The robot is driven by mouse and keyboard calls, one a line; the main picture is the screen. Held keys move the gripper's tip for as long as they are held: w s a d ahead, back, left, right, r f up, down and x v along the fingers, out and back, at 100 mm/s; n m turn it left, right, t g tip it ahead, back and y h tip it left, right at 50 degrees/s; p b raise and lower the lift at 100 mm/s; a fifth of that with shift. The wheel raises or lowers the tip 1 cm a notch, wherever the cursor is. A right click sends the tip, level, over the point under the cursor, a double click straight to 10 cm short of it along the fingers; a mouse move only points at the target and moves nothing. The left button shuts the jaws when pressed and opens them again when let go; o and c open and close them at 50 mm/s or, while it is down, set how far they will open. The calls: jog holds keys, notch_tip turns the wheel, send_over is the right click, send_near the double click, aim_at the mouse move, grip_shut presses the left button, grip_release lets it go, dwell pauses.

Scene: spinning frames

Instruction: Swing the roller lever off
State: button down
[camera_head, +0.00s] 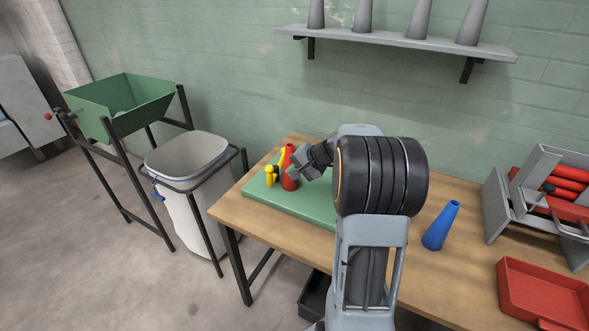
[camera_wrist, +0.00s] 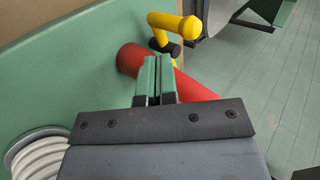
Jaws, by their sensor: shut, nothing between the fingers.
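A yellow lever (camera_head: 270,176) with a cylindrical end stands on the green board at the left of the bench; I take it for the roller lever. In the wrist view the yellow lever (camera_wrist: 178,27) lies just beyond my fingertips, with a black round part (camera_wrist: 173,48) below it. A red cone (camera_head: 290,172) is beside it, and the red cone (camera_wrist: 196,87) runs behind my fingers. My gripper (camera_head: 298,167) is shut and empty at the cone; its green fingers (camera_wrist: 157,62) are together. Whether they touch the cone or lever, I cannot tell.
The green board (camera_head: 260,199) lies on the wooden bench (camera_head: 265,225). A pale ribbed round thing (camera_wrist: 42,152) is near my gripper. A blue cone (camera_head: 440,226), a red tray (camera_head: 540,295) and a rack of red rolls (camera_head: 500,207) are to the right. A bin (camera_head: 188,190) stands left.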

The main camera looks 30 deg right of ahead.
jog(key=shift+x, duration=3.35)
